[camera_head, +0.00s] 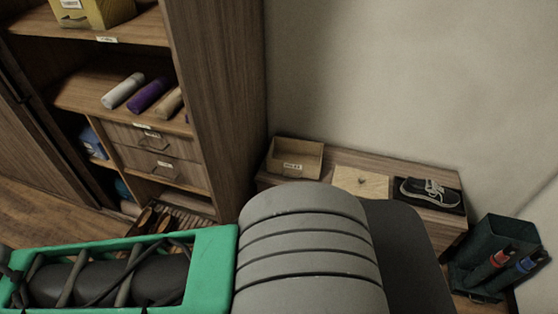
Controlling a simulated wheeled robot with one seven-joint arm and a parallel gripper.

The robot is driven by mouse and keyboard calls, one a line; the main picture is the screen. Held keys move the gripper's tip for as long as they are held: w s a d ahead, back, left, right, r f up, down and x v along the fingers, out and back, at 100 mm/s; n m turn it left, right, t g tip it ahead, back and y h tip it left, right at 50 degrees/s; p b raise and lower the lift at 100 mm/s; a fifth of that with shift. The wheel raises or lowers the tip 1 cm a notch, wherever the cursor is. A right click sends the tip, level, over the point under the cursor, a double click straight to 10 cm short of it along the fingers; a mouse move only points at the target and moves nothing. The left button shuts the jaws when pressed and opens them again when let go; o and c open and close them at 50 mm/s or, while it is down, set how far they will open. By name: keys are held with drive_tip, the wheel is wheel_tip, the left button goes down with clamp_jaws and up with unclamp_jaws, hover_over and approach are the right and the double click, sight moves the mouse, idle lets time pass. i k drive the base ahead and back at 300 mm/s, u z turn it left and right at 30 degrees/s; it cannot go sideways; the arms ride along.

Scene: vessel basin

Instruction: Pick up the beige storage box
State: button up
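A beige, open-topped box (285,167) with a small label on its front stands at the left end of a low wooden bench. To its right lies a flat, pale beige square with a small knob (348,180), which looks like a lid. The box looks upright, and its inside is only partly visible. My arm crosses the foreground and hides part of the bench front. My gripper is not in view, so I cannot tell its state.
A dark bin (492,245) with red and blue items stands at far right. A tall wooden cabinet (222,80) holding rolled items (148,95) rises to the left.

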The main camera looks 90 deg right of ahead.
sight(295, 158)
drive_tip(key=z, duration=0.1)
drive_tip(key=i, duration=0.25)
drive_tip(key=z, duration=3.45)
drive_tip(key=i, duration=0.45)
drive_tip(key=u, duration=0.05)
drive_tip(key=k, duration=0.5)
drive_tip(key=z, duration=1.85)
drive_tip(key=i, duration=1.8)
drive_tip(key=u, duration=0.95)
